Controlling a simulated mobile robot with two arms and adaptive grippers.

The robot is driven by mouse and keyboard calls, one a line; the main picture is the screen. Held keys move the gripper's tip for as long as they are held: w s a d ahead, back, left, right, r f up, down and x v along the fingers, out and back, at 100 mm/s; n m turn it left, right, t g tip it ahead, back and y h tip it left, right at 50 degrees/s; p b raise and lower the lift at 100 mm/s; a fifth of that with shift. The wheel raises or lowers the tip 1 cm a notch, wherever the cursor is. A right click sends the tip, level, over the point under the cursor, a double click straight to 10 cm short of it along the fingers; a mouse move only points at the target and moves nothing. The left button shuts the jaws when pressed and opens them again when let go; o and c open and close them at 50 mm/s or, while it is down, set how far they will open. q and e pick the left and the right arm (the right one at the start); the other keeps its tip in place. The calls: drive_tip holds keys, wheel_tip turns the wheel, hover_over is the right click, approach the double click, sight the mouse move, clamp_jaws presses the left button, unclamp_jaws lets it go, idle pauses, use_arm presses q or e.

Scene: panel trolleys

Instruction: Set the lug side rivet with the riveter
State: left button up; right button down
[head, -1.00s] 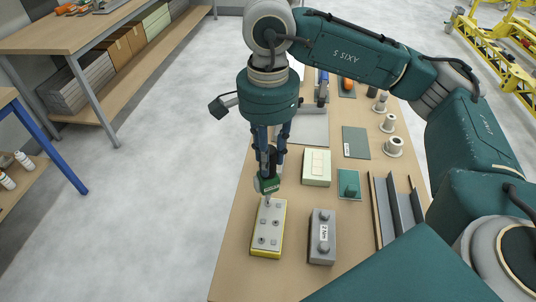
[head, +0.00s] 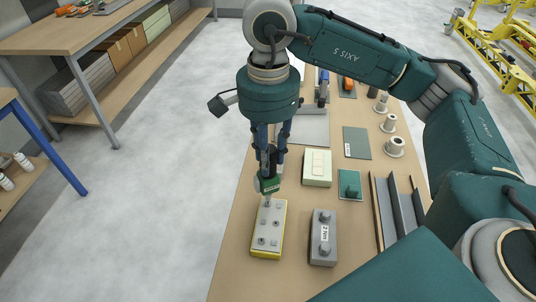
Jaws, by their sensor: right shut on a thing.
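The riveter's nose points down at the far end of a plate with a yellow edge (head: 268,237), which carries several small studs or rivets. The nose is at or just above the plate's far end; I cannot tell whether it touches. Which stud is the lug side rivet I cannot tell. My left gripper is not in view.
A grey block (head: 322,251) with a label stands right of the plate. A pale green box (head: 317,168), a green piece on a mat (head: 349,185), grey angle profiles (head: 397,208) and several spools (head: 394,147) also stand on the wooden table (head: 236,270). Open floor lies left.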

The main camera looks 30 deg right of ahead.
drive_tip(key=shift+f+b, duration=1.1)
drive_tip(key=shift+s+f, duration=0.1)
idle(1.6)
drive_tip(key=shift+r+p, duration=0.4)
drive_tip(key=shift+r, duration=0.4)
drive_tip(key=shift+r+p, duration=0.55)
drive_tip(key=shift+r, duration=0.7)
